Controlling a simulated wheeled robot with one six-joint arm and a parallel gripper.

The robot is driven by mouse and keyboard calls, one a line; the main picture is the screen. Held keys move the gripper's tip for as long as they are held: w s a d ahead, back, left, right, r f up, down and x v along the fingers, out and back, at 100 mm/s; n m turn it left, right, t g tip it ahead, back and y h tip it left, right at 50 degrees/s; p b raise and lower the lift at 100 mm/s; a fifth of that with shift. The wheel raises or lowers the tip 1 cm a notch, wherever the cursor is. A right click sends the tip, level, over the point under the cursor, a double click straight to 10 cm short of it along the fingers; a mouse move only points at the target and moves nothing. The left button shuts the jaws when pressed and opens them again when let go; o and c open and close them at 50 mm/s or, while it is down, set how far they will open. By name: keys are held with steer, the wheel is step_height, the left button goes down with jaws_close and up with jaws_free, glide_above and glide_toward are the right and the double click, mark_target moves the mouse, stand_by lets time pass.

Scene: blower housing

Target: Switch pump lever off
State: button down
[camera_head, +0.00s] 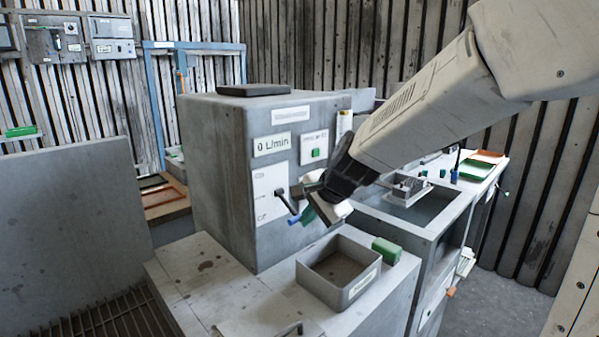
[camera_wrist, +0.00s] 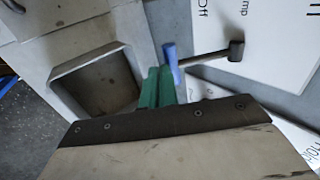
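The grey pump housing (camera_head: 222,150) has a white label plate (camera_head: 268,186) on its front. The pump lever (camera_head: 286,202) is a dark rod on that plate, slanting down to the right. In the wrist view, its rod (camera_wrist: 205,57) ends in a blue grip (camera_wrist: 171,62); "Off" and "pump" lettering is near it. My gripper (camera_wrist: 158,82) has green fingers close together, with no clear gap between their tips. The blue grip lies right beside one fingertip, not visibly between the fingers; contact is unclear. In the head view, my wrist partly hides this area.
The housing display (camera_head: 271,144) reads 0 L/min, with a green button (camera_head: 316,153) beside it. An open grey bin (camera_head: 345,292) stands below my gripper, with a green block (camera_head: 386,250) next to it. A worktop with trays (camera_head: 480,168) is at right.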

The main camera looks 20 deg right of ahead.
steer(key=s+d+r, duration=0.4)
steer(key=s+r, duration=0.3)
steer(key=s, duration=0.3)
steer(key=shift+s+d+r, duration=0.25)
steer(key=shift+s+d, duration=0.15)
steer(key=s+f+n+g+h, duration=0.1)
steer(key=s+f+n+g, duration=0.1)
steer(key=s+n, duration=0.4)
steer(key=s+a+f+n+g+h, duration=0.1)
steer(key=s+n, duration=0.6)
steer(key=s, duration=0.7)
step_height(320, 180, down, 2)
steer(key=shift+s+a+f+g+h, duration=0.15)
steer(key=shift+g+h, duration=0.35)
steer(key=shift+g, duration=0.7)
